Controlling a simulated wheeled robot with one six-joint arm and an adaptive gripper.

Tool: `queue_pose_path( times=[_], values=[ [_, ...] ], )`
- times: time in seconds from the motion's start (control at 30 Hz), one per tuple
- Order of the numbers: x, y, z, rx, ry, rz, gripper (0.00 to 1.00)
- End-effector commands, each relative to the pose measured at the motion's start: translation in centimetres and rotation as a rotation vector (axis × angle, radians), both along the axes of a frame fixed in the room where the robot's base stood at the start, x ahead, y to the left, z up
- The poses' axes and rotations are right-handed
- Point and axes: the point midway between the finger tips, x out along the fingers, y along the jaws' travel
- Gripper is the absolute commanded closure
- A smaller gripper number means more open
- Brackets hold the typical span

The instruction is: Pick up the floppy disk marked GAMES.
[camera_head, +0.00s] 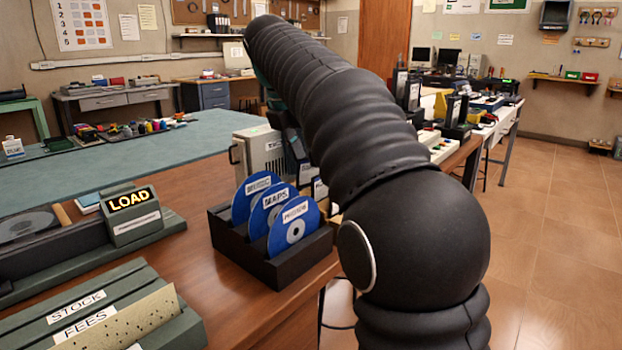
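No label reading GAMES can be made out in the head camera view. Three round blue discs stand upright in a black slotted rack (285,268) on the brown table. The front disc (295,232) has a small white label that I cannot read surely. The middle disc (268,207) is labelled MAPS. The rear disc (243,200) has a label too small to read. More labelled items (306,172) stand behind the rack, partly hidden by my black ribbed arm. My arm crosses the view from lower right to upper left.
A grey box (262,153) stands behind the rack. A LOAD sign unit (132,214) is left of it. A holder with STOCK and FEES labels (95,318) is at lower left. A teal-topped table (150,158) lies beyond. Tiled floor (555,230) is open at right.

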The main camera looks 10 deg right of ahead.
Motion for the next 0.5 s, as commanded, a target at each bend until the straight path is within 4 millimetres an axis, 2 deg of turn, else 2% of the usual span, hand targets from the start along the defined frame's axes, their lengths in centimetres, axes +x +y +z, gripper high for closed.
queue_pose_path(
  times=[0.27, 0.5],
  values=[
    [0.5, -1.6, -3.3, -0.001, 0.003, -0.001, 0.67],
    [0.7, -1.8, -3.8, 0.0, 0.0, 0.0, 0.67]
  ],
)
